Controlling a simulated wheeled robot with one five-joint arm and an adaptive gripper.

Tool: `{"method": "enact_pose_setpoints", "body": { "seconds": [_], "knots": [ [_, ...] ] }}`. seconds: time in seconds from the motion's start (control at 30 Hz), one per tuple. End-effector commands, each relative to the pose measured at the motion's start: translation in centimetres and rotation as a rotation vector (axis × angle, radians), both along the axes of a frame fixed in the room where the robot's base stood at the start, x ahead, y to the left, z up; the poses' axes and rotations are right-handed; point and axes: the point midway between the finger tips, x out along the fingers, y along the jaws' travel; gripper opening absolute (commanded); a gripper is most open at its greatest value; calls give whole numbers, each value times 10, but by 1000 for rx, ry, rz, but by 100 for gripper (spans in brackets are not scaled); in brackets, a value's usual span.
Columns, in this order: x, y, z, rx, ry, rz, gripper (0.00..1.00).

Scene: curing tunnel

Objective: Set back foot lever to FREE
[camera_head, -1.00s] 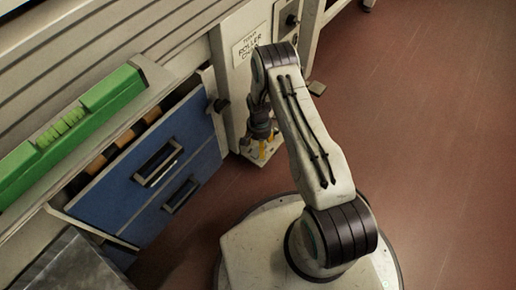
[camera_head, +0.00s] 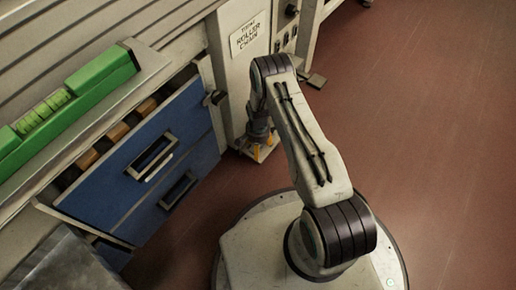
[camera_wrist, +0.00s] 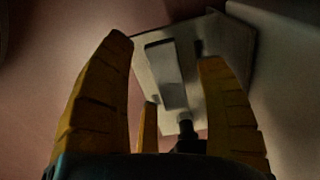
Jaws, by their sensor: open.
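My gripper (camera_head: 262,152) points down near the floor at the foot of the grey post, its yellow fingers apart. Beyond the tips is a pale floor plate (camera_wrist: 225,45) with a grey flat foot lever (camera_wrist: 166,76) and a short dark rod (camera_wrist: 187,136). The lever shows between the fingers, and I see no clear contact. I cannot read any FREE marking. In the head view, my arm and gripper hide most of this lever.
A post with a "ROLLER CHAIN" sign (camera_head: 247,38) stands behind my gripper. A blue drawer unit (camera_head: 120,180) sticks out at left, below a green box (camera_head: 75,95). Another small pedal (camera_head: 316,80) lies right of the post. Red floor at right is clear.

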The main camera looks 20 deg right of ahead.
Motion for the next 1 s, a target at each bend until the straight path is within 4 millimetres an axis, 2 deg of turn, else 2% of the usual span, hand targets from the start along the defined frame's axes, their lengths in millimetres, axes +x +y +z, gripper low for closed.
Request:
{"method": "enact_pose_setpoints", "body": {
  "seconds": [0.4, 1.0],
  "knots": [
    [0, 0, -4, 0, 0, 0, 68],
    [0, 0, -4, 0, 0, 0, 15]
  ]
}}
